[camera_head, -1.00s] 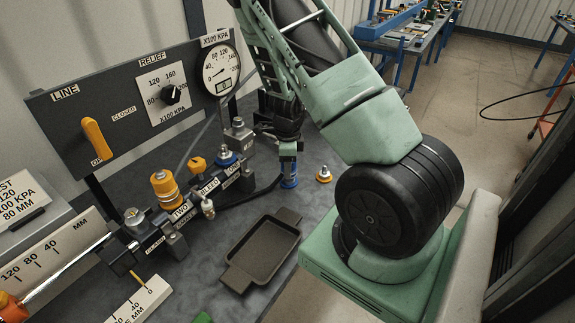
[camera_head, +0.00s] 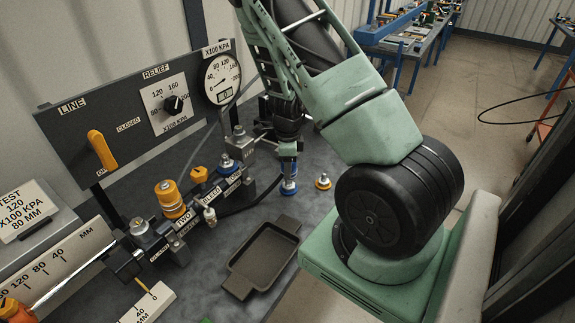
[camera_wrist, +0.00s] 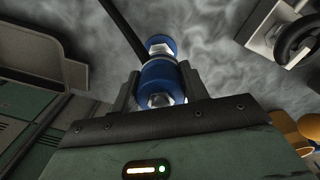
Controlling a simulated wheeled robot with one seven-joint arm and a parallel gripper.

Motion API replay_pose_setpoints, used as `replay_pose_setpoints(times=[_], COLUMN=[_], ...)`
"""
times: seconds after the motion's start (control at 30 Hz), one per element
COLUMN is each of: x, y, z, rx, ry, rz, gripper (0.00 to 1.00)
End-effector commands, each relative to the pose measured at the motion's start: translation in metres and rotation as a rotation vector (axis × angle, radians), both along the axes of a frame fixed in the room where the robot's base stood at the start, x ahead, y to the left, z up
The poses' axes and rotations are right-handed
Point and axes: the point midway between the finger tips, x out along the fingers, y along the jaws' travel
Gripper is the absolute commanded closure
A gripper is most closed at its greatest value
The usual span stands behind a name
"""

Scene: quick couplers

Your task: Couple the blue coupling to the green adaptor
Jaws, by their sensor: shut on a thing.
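My gripper (camera_head: 289,160) points down over the bench and is shut on a blue coupling (camera_wrist: 158,82), which sits between the fingers in the wrist view. A second blue part with a metal top (camera_wrist: 160,46) shows just beyond it. In the head view, blue also shows low beneath the fingers (camera_head: 289,187); I cannot tell whether the two blue parts touch. A green piece (camera_head: 206,321) is only just visible at the bottom edge of the head view. I cannot tell if it is the green adaptor.
A dark tray (camera_head: 236,284) lies in front. The labelled manifold (camera_head: 186,221) and gauge panel (camera_head: 125,145) stand to the left. A black hose (camera_head: 262,198) runs from the manifold towards my gripper.

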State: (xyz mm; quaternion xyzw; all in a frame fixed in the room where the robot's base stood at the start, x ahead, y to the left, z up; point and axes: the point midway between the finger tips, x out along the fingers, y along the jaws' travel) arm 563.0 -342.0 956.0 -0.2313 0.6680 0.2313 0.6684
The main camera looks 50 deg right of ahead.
Motion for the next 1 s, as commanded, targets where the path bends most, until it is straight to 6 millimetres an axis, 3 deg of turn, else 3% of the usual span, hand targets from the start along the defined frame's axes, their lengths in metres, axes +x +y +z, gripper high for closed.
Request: replay_pose_setpoints(times=[0.23,0.7,1.0], x=[0.000,0.000,0.000], y=[0.000,0.000,0.000], z=[0.004,0.040,0.040], rx=[-0.001,0.000,0.000], ry=[-0.001,-0.001,0.000], rz=[0.000,0.000,0.000], gripper=[0.83,0.83,0.83])
